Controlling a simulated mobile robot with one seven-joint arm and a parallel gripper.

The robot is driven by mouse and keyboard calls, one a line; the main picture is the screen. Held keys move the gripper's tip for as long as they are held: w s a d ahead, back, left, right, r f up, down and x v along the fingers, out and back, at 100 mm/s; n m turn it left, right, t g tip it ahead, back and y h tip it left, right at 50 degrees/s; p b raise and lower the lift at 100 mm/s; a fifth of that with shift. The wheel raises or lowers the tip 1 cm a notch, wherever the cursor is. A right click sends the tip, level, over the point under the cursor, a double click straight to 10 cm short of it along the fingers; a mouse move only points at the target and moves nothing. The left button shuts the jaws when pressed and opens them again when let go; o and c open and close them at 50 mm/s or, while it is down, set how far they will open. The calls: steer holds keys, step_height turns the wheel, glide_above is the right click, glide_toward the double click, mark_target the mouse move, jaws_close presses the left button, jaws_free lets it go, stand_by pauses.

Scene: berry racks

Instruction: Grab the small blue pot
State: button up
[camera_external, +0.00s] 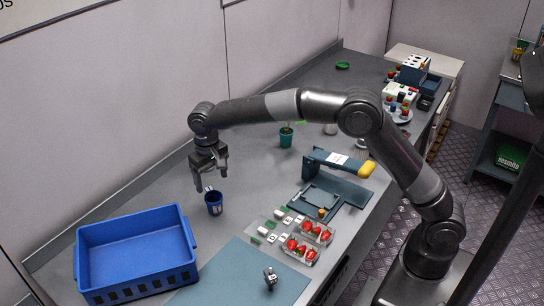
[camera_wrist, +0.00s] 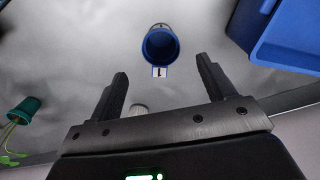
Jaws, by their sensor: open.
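The small blue pot (camera_external: 214,203) stands upright on the grey counter, to the right of the blue crate in the external view. In the wrist view the pot (camera_wrist: 161,46) shows its open mouth and a small white label with a dark mark. My gripper (camera_external: 210,184) is open and points down, just above and slightly left of the pot in the external view. In the wrist view the two fingers of my gripper (camera_wrist: 161,68) are spread apart with nothing between them, and the pot lies beyond their tips. The pot looks empty.
A blue crate (camera_external: 147,211) stands at the left; its edge shows in the wrist view (camera_wrist: 262,50). A green pot with a seedling (camera_external: 286,138) stands behind. Trays of red berries (camera_external: 303,250) and a dark press-like stand (camera_external: 338,185) are to the right.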

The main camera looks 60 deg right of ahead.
mark_target(213, 191)
step_height(213, 191, down, 6)
steer(key=shift+r, duration=0.2)
steer(key=shift+w+f, duration=0.15)
steer(key=shift+f, duration=1.25)
steer(key=shift+w+f, duration=0.15)
steer(key=shift+f, duration=1.2)
steer(key=c, duration=1.1)
steer(key=shift+o, duration=0.2)
steer(key=shift+r, duration=0.15)
